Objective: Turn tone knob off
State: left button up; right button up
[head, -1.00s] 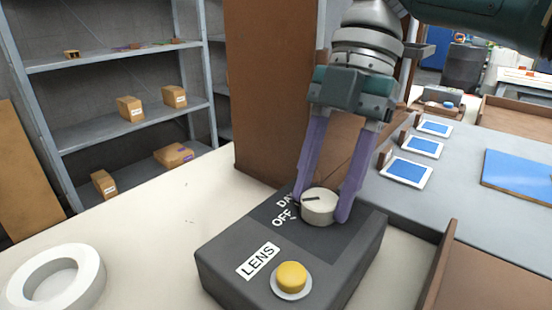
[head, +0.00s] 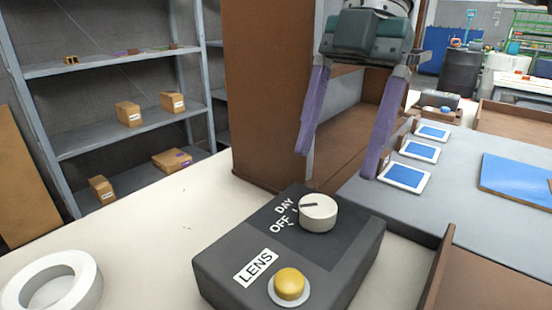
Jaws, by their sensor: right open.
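A dark grey control box (head: 225,262) labelled "LENS" stands on the pale table. On its top is a round cream knob (head: 318,215) with a dark pointer line, beside the printed words "DAY" and "OFF". The pointer line faces left, toward the "DAY" and "OFF" marks; it looks nearer to "DAY". No "tone" label shows. A yellow button (head: 289,283) sits at the box's front. My right gripper (head: 338,165) is open and empty, its purple fingers spread above and behind the knob, apart from it. My left gripper is not in view.
A white ring (head: 85,285) lies on the table (head: 150,225) at the left. A brown panel (head: 262,95) stands behind the box. Blue-faced tablets (head: 404,177) lie on the grey surface at right. Shelves with small boxes (head: 128,113) stand at the back left.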

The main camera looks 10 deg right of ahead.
jog(key=shift+v, duration=2)
